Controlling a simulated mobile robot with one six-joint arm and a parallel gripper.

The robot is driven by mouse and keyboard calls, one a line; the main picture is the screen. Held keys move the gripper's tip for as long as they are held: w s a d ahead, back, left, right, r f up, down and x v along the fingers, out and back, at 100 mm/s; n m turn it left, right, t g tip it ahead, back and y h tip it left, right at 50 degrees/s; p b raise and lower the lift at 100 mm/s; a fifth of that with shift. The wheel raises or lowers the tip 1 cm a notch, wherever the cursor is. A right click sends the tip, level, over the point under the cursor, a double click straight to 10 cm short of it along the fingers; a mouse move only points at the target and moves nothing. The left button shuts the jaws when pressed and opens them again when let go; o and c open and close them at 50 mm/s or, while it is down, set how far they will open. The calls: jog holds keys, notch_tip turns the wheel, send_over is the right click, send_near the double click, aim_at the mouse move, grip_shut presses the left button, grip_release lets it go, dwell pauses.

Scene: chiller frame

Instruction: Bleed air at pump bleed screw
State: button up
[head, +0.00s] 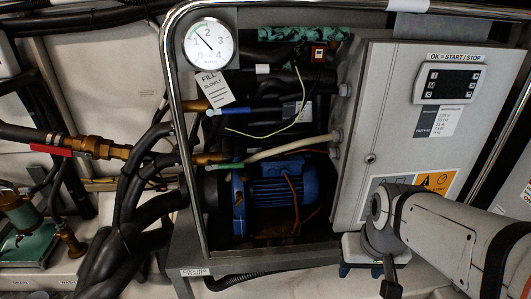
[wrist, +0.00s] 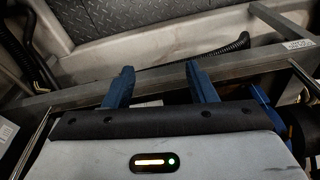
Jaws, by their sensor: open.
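The blue pump motor (head: 283,187) sits low inside the steel frame in the head view, with its round dark pump end on the left. I cannot pick out the bleed screw on it. My gripper (wrist: 160,70) shows in the wrist view with two blue fingers apart and nothing visible between them. The fingers point toward a grey frame rail. A blue part (wrist: 262,105) shows right of the fingers, partly hidden by my gripper body; I cannot tell if it is the motor.
A grey control box (head: 400,120) stands right of the motor. A pressure gauge (head: 210,43) and a "FILL SLOWLY" tag (head: 214,88) are at the upper left. Black hoses (head: 135,190) and a red-handled valve (head: 52,150) crowd the left. A corrugated hose (wrist: 230,46) lies beyond the rail.

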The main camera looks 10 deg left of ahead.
jog(key=w+a+f+n+t+y+b, duration=0.1)
jog(key=w+a+f+n+t+b, duration=0.15)
jog(key=w+a, duration=0.3)
jog(key=n+t+y+b, duration=0.3)
jog(key=n+t+b, duration=0.65)
jog(key=t, duration=0.35)
send_near(239, 203)
jog(key=w, duration=0.1)
jog(key=shift+n, duration=0.3)
jog(key=p+x, duration=0.6)
jog(key=x, duration=0.1)
jog(key=shift+a, duration=0.1)
jog(key=shift+w+a, duration=0.1)
jog(key=shift+w, duration=0.35)
jog(key=shift+r, duration=0.1)
jog(key=shift+c, duration=0.5)
